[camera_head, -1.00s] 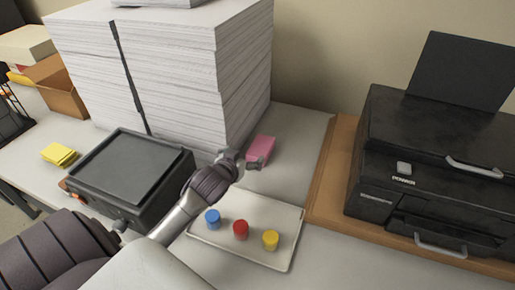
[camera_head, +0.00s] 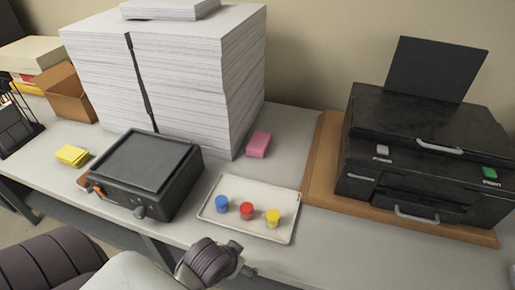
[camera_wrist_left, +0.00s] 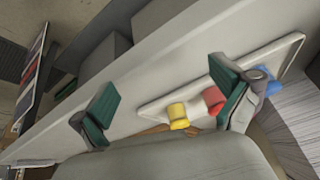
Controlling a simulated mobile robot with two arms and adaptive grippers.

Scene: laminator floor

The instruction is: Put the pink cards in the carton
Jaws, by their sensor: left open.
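The pink cards (camera_head: 259,145) lie as a small block on the table, just right of the tall paper stacks. The brown carton (camera_head: 70,94) stands open at the far left, beside the paper stacks. My left gripper (camera_head: 246,271) is low at the front of the table, in front of the white tray and well apart from the pink cards. In the left wrist view its two green-padded fingers (camera_wrist_left: 165,96) are spread with nothing held between them. The pink cards and the carton cannot be made out in that view. My right gripper is not in view.
A white tray (camera_head: 232,232) holds blue, red and yellow pots. A black device (camera_head: 150,165) and yellow cards (camera_head: 71,155) are left of it. Tall paper stacks (camera_head: 190,75) stand behind. A black printer (camera_head: 425,150) on a wooden board fills the right.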

